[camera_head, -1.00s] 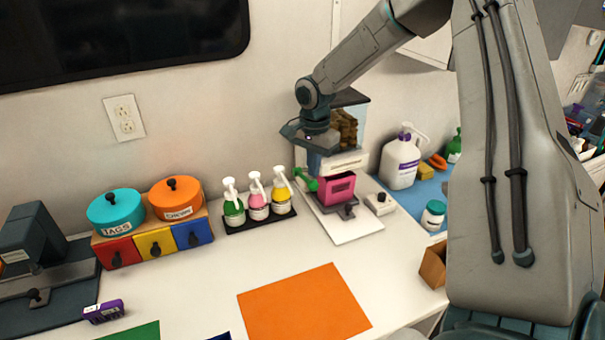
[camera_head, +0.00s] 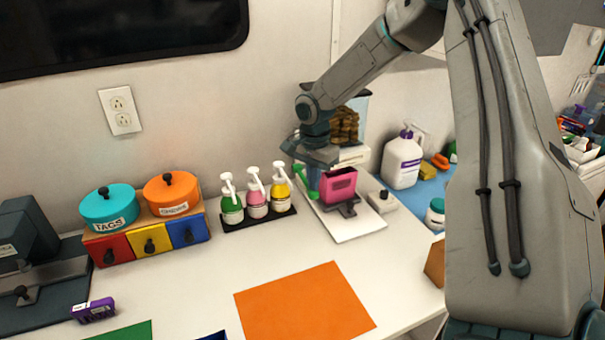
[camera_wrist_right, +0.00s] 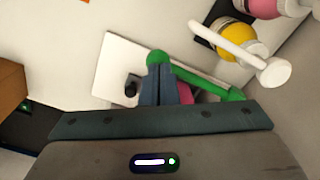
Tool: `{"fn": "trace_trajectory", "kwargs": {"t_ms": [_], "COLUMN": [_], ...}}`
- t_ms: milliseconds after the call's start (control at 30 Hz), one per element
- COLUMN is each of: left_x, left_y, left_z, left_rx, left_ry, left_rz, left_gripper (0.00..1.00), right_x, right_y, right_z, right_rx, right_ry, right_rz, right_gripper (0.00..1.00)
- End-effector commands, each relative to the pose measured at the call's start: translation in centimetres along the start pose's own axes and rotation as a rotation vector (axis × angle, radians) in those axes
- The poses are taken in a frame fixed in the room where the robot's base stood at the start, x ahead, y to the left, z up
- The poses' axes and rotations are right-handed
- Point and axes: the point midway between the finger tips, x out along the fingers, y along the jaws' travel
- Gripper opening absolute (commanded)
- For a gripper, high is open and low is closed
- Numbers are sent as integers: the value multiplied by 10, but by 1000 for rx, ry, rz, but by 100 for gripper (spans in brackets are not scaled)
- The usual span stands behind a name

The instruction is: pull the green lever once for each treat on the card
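The treat dispenser has a clear hopper of brown treats (camera_head: 345,125) at the back of a white base (camera_head: 350,226). A pink cup (camera_head: 341,184) stands in front of it. The green lever (camera_head: 311,194) sticks out at the dispenser's left side. It also shows in the right wrist view (camera_wrist_right: 205,80), with its round knob just past my fingertips. My right gripper (camera_head: 313,185) points down at the lever. In the wrist view its fingers (camera_wrist_right: 157,80) are together; whether they touch the lever is unclear. My left gripper is out of view. I cannot make out a treat card.
Three pump bottles (camera_head: 257,202) stand on a black tray just left of the lever. Teal and orange tins (camera_head: 173,195) stand further left.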

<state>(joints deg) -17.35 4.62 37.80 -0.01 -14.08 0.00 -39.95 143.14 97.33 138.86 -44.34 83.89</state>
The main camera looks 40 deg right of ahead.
Motion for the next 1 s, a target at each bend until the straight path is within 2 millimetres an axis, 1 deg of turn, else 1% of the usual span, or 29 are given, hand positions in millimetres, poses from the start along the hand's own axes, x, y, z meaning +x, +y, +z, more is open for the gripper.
{"fn": "trace_trajectory", "kwargs": {"t_ms": [33,200,233,467,567,1000], "left_x": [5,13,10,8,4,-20], "left_y": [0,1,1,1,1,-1], "left_z": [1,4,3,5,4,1], "left_rx": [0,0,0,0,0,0], "left_ry": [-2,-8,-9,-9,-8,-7], "left_rz": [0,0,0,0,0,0], "left_gripper": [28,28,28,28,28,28], "right_x": [6,16,13,11,6,-34], "right_y": [0,0,0,0,0,0], "right_z": [0,0,0,0,0,0], "right_rx": [0,0,0,0,0,0], "right_ry": [0,0,0,0,0,0], "right_rz": [0,1,0,0,-1,0], "right_gripper": [0,0,0,0,0,0]}}
